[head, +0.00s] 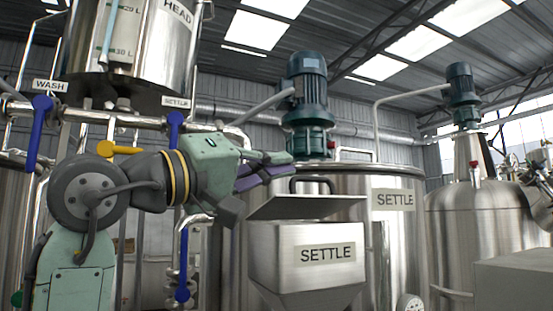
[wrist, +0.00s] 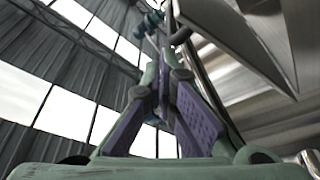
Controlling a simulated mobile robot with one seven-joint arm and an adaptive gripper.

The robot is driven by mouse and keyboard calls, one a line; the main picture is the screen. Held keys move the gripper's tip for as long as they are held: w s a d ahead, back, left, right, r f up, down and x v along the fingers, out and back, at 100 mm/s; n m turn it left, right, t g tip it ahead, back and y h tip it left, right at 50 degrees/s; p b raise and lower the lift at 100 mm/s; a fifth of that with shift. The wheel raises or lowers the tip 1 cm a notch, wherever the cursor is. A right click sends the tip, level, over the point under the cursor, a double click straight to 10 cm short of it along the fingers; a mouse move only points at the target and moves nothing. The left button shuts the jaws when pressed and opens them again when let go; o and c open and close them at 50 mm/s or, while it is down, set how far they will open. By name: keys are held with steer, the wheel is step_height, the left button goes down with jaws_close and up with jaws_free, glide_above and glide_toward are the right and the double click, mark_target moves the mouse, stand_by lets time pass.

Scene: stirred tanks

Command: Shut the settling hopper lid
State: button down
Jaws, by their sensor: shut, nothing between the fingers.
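The settling hopper (head: 318,268) is a steel bin labelled SETTLE, with a tapered bottom, low in the middle of the head view. Its lid (head: 305,208) is a flat grey plate with a dark bar handle (head: 312,179). The lid looks tilted, its left side sticking out past the hopper; its exact angle is unclear. My gripper (head: 289,164), with green and purple fingers, is shut and empty. It points right, just left of the handle and above the lid's left part. In the wrist view, the lid (wrist: 240,38) shows at upper right, beside the fingers. Contact cannot be told.
A large tank labelled SETTLE (head: 395,235) with a green motor (head: 308,95) stands behind the hopper. Pipes with blue valve handles (head: 174,130) and a yellow one (head: 118,150) lie close around my arm. Another tank (head: 475,245) stands at right.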

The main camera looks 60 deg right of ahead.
steer(key=shift+s+a+f, duration=0.2)
steer(key=shift+s+f, duration=0.05)
steer(key=shift+s, duration=0.1)
steer(key=shift+s+a+f+b, duration=0.1)
steer(key=shift+s+f+b, duration=0.1)
steer(key=shift+f+b, duration=0.15)
